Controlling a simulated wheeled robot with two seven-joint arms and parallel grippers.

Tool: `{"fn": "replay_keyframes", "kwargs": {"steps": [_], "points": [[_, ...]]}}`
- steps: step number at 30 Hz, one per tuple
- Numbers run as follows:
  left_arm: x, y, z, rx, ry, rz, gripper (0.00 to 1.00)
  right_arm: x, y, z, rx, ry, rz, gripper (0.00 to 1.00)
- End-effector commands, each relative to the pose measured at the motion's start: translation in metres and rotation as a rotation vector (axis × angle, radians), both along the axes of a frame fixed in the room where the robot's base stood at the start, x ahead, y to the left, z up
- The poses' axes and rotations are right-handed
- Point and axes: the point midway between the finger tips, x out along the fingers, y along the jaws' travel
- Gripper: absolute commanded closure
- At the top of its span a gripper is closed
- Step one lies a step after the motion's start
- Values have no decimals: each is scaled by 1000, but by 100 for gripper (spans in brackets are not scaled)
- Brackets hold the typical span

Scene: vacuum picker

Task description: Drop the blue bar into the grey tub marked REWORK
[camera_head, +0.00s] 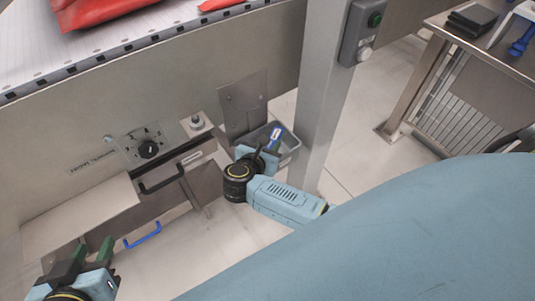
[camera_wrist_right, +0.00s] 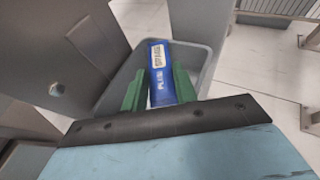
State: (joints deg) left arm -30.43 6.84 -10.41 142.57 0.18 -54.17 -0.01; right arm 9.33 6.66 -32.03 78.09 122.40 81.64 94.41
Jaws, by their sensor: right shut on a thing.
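The blue bar (camera_wrist_right: 161,75), with a white label, is held between the green fingers of my right gripper (camera_wrist_right: 158,92) in the right wrist view. The bar also shows in the head view (camera_head: 276,135). A grey tub (camera_head: 291,143) stands on the floor beside the grey post, and the bar is over its opening. In the right wrist view the tub's rim (camera_wrist_right: 207,62) surrounds the bar from behind. No REWORK marking is readable on the tub. My left gripper (camera_head: 82,252) is at the lower left in the head view, its green fingers apart and nothing seen between them.
A grey post (camera_head: 322,100) with a button box (camera_head: 362,32) stands right by the tub. A steel cabinet with a knob (camera_head: 148,149) and a black handle (camera_head: 162,181) is at left. A blue handle (camera_head: 143,236) is below. A bench (camera_head: 470,60) stands at upper right.

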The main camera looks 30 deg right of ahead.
Motion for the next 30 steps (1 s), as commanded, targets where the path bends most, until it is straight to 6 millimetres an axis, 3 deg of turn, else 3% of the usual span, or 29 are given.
{"fn": "replay_keyframes", "kwargs": {"steps": [7,16,17,22,30], "points": [[9,-5,13,-25,-91,-7,64,0,-1,-5,0,0,-1,94],[10,-6,15,-26,-101,-9,64,0,0,-5,0,0,0,94],[10,-6,15,-26,-101,-9,64,0,0,-5,0,0,0,70],[10,-6,14,-26,-100,-8,64,0,0,-5,0,0,0,48],[10,-6,14,-25,-99,-8,64,0,0,-5,1,1,0,46]]}}
